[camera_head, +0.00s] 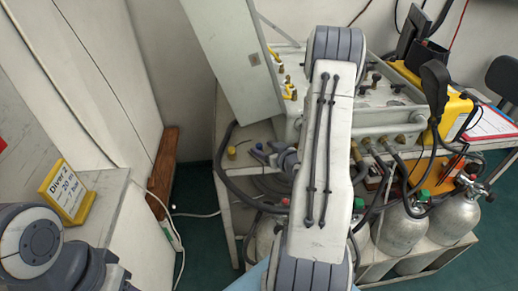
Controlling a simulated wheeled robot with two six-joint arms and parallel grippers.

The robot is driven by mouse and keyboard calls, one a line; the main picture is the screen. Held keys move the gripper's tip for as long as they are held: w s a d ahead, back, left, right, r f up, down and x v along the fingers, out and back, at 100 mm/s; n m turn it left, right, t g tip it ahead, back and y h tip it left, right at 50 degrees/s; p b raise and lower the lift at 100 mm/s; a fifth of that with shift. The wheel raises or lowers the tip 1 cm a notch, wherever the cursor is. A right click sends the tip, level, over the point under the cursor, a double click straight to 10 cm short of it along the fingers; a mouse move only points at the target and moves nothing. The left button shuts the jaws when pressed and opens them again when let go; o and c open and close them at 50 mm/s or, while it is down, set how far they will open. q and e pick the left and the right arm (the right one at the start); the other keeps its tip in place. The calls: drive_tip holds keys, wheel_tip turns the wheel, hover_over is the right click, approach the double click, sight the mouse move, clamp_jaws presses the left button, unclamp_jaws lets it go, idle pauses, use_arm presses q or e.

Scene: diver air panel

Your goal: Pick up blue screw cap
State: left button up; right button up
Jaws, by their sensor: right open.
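A small blue piece (258,147), which looks like the blue screw cap, is on the pale bench top left of the big valve panel. It is too small to make out in detail. My right gripper (268,154) reaches in from the right, low over the bench, with its open fingers close beside the blue piece. I cannot tell whether they touch it. My right forearm hides the wrist and part of the bench. My left arm shows at the lower left, with its gripper out of view.
A yellow cap (231,152) lies left of the blue one. The grey air panel (362,112) with fittings and hoses stands behind. Gas cylinders (400,228) stand at the lower right. A yellow "Diver 2" sign (67,190) is on the left ledge (105,200).

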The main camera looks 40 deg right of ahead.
sight(257, 145)
drive_tip(key=p+x, duration=0.1)
drive_tip(key=x, duration=0.6)
drive_tip(key=shift+a+r, duration=0.1)
drive_tip(key=shift+r, duration=0.05)
drive_tip(key=shift+c, duration=0.2)
clamp_jaws()
